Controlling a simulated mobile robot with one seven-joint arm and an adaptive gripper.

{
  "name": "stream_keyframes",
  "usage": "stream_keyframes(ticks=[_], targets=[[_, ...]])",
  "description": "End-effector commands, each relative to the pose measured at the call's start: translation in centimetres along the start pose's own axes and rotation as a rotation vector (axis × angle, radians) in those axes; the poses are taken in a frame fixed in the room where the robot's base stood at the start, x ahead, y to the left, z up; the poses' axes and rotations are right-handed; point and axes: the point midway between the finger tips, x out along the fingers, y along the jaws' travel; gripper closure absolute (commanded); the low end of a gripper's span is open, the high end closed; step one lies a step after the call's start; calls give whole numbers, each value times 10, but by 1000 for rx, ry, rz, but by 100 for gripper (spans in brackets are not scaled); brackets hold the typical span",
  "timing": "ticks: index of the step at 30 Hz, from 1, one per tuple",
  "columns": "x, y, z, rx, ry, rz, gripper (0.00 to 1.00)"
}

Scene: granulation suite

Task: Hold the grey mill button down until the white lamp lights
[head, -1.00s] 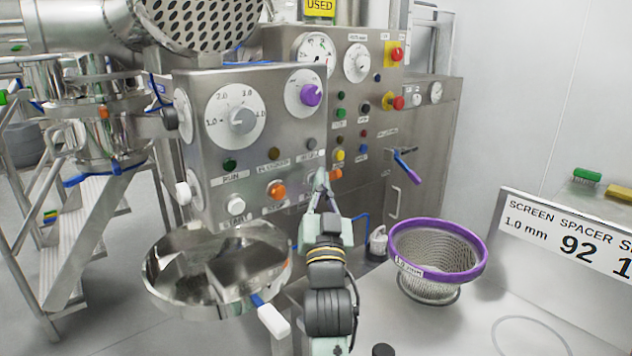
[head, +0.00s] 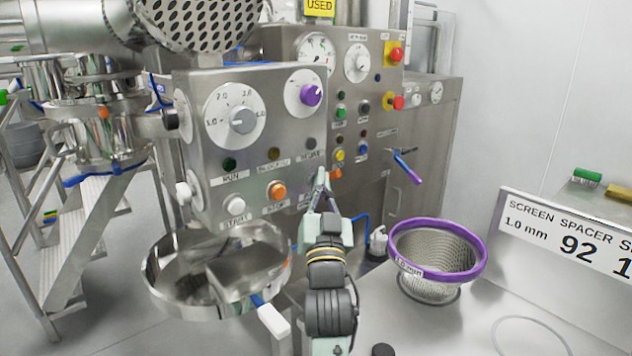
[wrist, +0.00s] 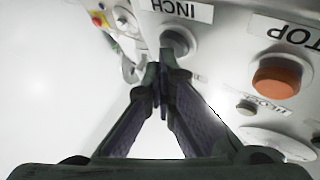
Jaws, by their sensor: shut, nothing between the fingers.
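The mill's control box (head: 262,110) stands in front of me. The grey button (wrist: 178,40), labelled INCH, is in the wrist view at top centre. My gripper (wrist: 165,72) is shut and empty, and its fingertips overlap the button's lower edge in that view. I cannot tell how far the button is pressed. In the head view my gripper (head: 322,180) reaches the box's lower right and hides the button. The lamp at the right of the lamp row (head: 309,144) looks dull grey, not lit.
The orange STOP button (head: 276,191) also shows in the wrist view (wrist: 276,76). The white START button (head: 234,205) is farther left. A steel pan (head: 160,290) sits below the box, and a purple-rimmed screen basket (head: 478,262) stands on the table at right.

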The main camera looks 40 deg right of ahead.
Motion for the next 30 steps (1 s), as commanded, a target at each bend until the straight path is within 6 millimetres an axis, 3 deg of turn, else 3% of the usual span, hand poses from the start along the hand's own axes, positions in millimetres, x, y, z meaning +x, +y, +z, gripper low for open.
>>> stream_keyframes(ticks=[30], targets=[[-15, 11, -10, 0, 0, 1, 100]])
